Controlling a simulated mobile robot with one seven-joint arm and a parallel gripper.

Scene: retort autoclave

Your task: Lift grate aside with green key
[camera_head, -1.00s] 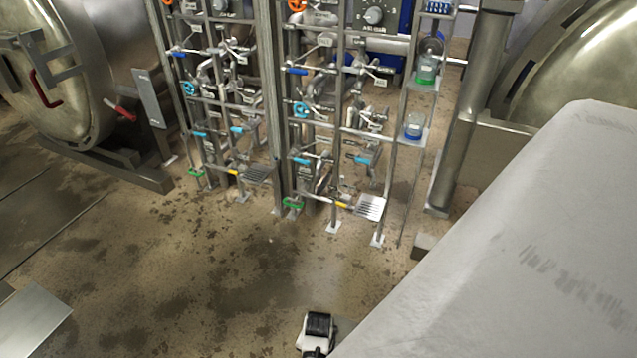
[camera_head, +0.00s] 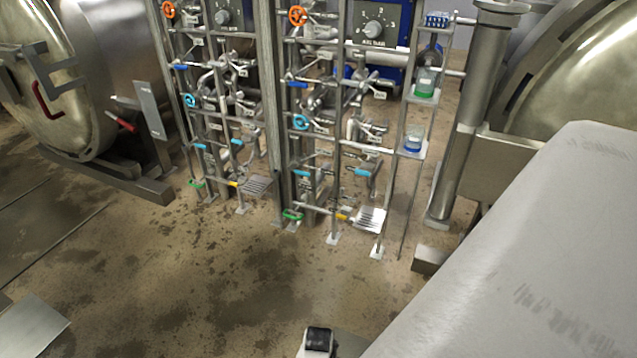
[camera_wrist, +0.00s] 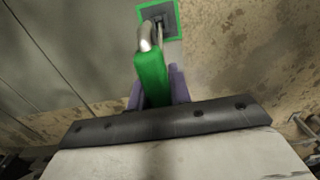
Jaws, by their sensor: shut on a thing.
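In the wrist view, my gripper (camera_wrist: 157,88) has its purple fingers shut around the green handle of the key (camera_wrist: 151,78). A bent metal shank runs from the handle up to a dark square recess with a bright green border (camera_wrist: 173,12). The shank overlaps the recess; I cannot tell how deeply it sits. The recess lies at the edge of a smooth grey floor panel (camera_wrist: 85,50) with dark seams, which may be the grate cover; no slots show on it. The gripper is not clearly visible in the head view.
Pipe racks with coloured valves (camera_head: 300,122) stand ahead, with jars on shelves (camera_head: 413,140) at their right. A round vessel (camera_head: 60,80) stands at left, another (camera_head: 570,70) at right. A pale plate (camera_head: 32,328) lies bottom left. Wet brown floor (camera_head: 200,270) between is open.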

